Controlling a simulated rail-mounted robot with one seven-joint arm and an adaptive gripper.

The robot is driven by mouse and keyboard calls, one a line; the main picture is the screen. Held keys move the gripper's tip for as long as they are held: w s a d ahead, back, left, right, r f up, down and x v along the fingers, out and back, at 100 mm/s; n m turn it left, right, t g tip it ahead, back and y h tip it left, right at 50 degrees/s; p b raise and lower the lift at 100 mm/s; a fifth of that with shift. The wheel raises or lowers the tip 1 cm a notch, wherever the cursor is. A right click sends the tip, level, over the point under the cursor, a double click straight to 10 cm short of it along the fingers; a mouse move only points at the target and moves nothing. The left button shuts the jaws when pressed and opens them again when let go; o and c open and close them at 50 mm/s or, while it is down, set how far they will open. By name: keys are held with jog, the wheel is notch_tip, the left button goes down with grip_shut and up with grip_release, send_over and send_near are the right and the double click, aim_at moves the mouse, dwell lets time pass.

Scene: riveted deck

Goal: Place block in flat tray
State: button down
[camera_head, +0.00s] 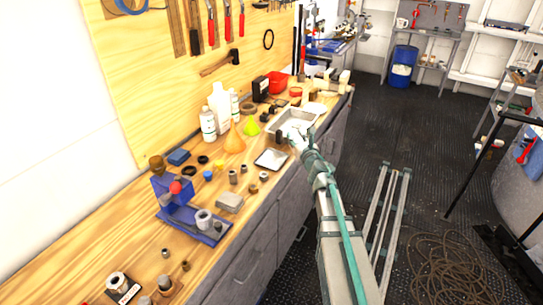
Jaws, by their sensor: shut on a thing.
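My gripper (287,136) is at the end of the arm reaching over the workbench from the right. It is shut on a small dark block (279,137), partly hidden by the fingers. The flat tray (271,159) is a shallow pale tray near the bench's front edge, just below and left of the gripper in the picture. It looks empty. The block is apart from the flat tray, at the near side of a deeper metal tray (312,115). I cannot tell its exact height above the bench.
White bottles (208,124), an orange funnel (234,141) and a yellow-green cone (251,128) stand left of the gripper. Several small metal cylinders (233,177) and a grey box (230,203) lie nearer. A blue vise (178,205) stands at the left.

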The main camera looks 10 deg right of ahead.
jog(key=w+a+f, duration=0.2)
jog(key=w+f, duration=0.1)
jog(key=w+a+f, duration=0.3)
jog(key=w, duration=0.1)
jog(key=w+a+f+b, duration=0.1)
jog(key=w+a+f, duration=0.1)
jog(key=w+f, duration=0.1)
jog(key=shift+w+a+f, duration=0.15)
jog(key=shift+w+f, duration=0.25)
jog(key=shift+w, duration=0.35)
jog(key=shift+f, duration=1.5)
jog(key=shift+f, duration=0.15)
jog(key=c, duration=0.8)
grip_release()
